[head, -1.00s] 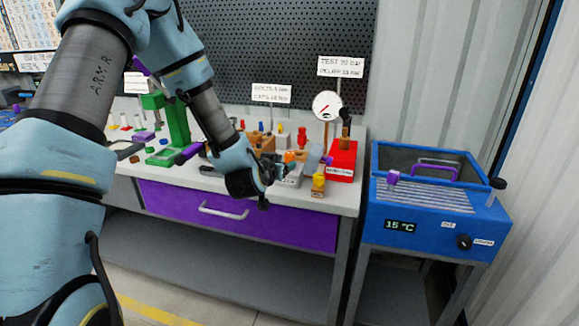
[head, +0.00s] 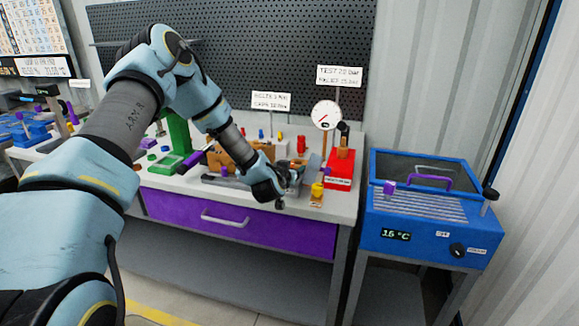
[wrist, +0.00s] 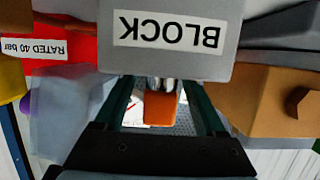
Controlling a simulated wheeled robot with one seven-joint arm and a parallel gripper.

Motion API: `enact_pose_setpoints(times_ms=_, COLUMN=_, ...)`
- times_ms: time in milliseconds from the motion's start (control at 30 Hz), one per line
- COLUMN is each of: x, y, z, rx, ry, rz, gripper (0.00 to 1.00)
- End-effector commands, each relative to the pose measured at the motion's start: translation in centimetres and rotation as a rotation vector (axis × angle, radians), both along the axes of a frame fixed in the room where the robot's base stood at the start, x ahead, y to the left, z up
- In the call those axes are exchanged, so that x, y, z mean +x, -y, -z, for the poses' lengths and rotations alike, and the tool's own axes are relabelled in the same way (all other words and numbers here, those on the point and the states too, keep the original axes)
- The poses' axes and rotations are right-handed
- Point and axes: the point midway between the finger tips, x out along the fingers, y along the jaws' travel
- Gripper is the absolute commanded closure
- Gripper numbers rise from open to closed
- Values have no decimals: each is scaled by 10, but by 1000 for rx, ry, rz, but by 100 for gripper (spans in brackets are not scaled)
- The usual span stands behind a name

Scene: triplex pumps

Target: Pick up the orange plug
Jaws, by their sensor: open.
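The orange plug (wrist: 161,108) shows in the wrist view between the two dark fingers of my gripper (wrist: 160,92). The gripper is open, with gaps on both sides of the plug. The plug's silvery end meets the grey block (wrist: 225,50), whose label reads "BLOCK" upside down. In the head view my gripper (head: 291,183) is low over the front right of the workbench, beside the grey block. I cannot make out the plug there; my gripper seems to hide it.
A red unit (head: 340,170) stands right of the block, with a pressure gauge (head: 326,115) behind. A small yellow part (head: 317,190) is close to my gripper's right. A brown block (wrist: 265,100) is beside the fingers. A blue bath (head: 425,210) stands right of the bench (head: 342,212).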

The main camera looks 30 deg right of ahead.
Motion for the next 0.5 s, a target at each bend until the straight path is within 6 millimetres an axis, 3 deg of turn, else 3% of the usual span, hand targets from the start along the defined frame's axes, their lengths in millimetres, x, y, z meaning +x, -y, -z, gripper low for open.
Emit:
enact_pose_setpoints(times_ms=300, x=4, y=4, z=3, rx=1, ry=1, rz=0, gripper=28)
enact_pose_setpoints(times_ms=500, x=4, y=4, z=2, rx=0, ry=0, rz=0, gripper=49)
